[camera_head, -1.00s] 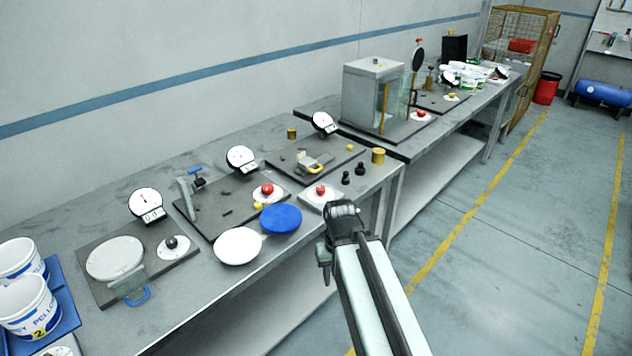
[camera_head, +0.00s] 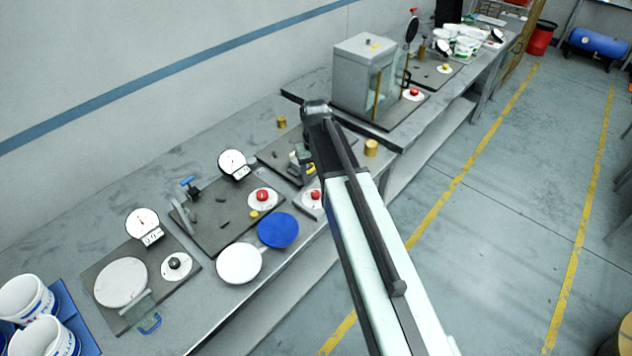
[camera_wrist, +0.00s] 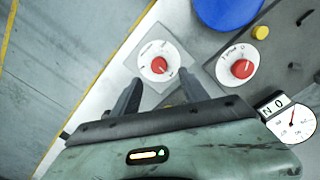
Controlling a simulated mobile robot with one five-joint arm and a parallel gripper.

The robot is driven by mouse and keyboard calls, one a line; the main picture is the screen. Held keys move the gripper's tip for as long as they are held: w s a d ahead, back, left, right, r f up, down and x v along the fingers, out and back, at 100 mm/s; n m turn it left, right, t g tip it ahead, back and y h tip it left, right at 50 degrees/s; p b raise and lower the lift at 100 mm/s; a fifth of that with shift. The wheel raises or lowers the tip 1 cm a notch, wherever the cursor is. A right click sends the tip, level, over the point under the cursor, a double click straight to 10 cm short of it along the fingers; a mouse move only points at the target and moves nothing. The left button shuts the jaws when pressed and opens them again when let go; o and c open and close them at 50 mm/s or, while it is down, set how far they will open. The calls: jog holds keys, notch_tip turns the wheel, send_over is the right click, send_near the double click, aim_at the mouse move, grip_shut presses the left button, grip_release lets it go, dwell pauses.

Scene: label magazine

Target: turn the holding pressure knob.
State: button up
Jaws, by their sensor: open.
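Two red knobs on round white dials show in both views. One red knob (camera_wrist: 159,65) is on a small pale plate at the bench's front edge; it also shows beside my arm in the head view (camera_head: 314,195). The other red knob (camera_wrist: 242,68) is on a dark base plate, near a small yellow button; it is further left in the head view (camera_head: 262,195). The dial lettering is too small to read. My gripper (camera_wrist: 160,78) is open and empty. Its fingers point towards the first knob, one on each side in the picture; contact cannot be told.
A blue disc (camera_head: 278,230) and a white disc (camera_head: 239,264) stand at the bench's front edge. A gauge (camera_head: 232,163) stands behind the dark plate; another gauge (camera_head: 142,224) is further left. A brass cylinder (camera_head: 371,148) is right of my arm.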

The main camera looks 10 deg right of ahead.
aim_at(315, 192)
notch_tip(315, 192, down, 8)
jog(key=b, duration=0.7)
jog(key=shift+d, duration=0.1)
jog(key=shift+r, duration=0.15)
grip_shut()
